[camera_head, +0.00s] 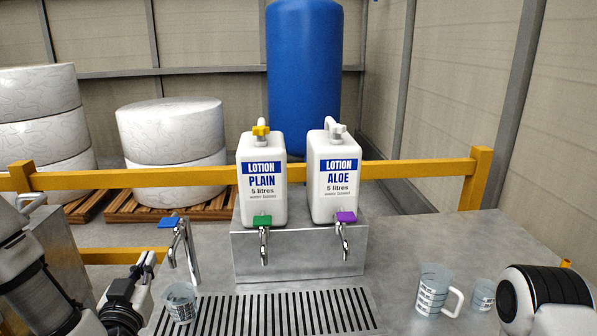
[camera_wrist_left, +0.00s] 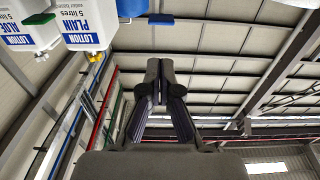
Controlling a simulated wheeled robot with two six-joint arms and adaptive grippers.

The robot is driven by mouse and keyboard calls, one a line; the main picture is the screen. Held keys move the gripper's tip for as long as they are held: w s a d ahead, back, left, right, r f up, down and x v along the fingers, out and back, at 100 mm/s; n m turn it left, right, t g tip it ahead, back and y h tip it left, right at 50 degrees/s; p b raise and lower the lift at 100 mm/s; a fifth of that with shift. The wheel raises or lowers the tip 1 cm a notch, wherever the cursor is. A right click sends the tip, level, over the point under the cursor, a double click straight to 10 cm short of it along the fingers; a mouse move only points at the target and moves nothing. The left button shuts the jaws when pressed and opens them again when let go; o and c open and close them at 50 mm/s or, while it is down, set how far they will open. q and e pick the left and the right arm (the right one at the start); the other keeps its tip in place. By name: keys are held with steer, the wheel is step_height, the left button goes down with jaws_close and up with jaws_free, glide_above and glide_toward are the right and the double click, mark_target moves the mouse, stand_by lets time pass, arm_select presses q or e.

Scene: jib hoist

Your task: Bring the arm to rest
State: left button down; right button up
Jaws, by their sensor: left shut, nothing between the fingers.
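My left gripper (camera_head: 147,262) is at the lower left of the head view, in front of the bench's left part and left of a small clear beaker (camera_head: 180,303). In the left wrist view its dark fingers (camera_wrist_left: 160,70) are together with nothing between them. They point up toward the roof structure in that picture. Part of my right arm (camera_head: 540,300) shows at the lower right of the head view. My right gripper is out of the picture.
Two lotion jugs, PLAIN (camera_head: 263,195) and ALOE (camera_head: 334,190), stand on a metal block (camera_head: 300,258) with taps. A blue-handled tap (camera_head: 180,240) is near my left gripper. A clear measuring jug (camera_head: 433,292) and another beaker (camera_head: 482,294) stand at right. A yellow rail (camera_head: 420,168) runs behind.

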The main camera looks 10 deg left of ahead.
arm_select(q)
steer(key=s+d+f+m+g+h, duration=0.1)
steer(key=s+d+f+g, duration=0.15)
steer(key=f, duration=0.55)
steer(key=s+d+f+m+g+h, duration=0.2)
steer(key=d+f, duration=0.1)
steer(key=f, duration=0.6)
steer(key=s+d+f+m+g+h, duration=0.1)
steer(key=s+d+f+g, duration=0.15)
steer(key=f, duration=0.55)
steer(key=s+d+f+n+g, duration=0.1)
steer(key=s+f+g, duration=0.4)
steer(key=s, duration=0.4)
steer(key=s+d+f+n+g, duration=0.1)
steer(key=s+f+g, duration=0.5)
steer(key=s+f, duration=0.2)
steer(key=s, duration=0.2)
steer(key=shift+s+d+f, duration=0.25)
steer(key=shift+s+d, duration=0.05)
steer(key=shift+d, duration=0.1)
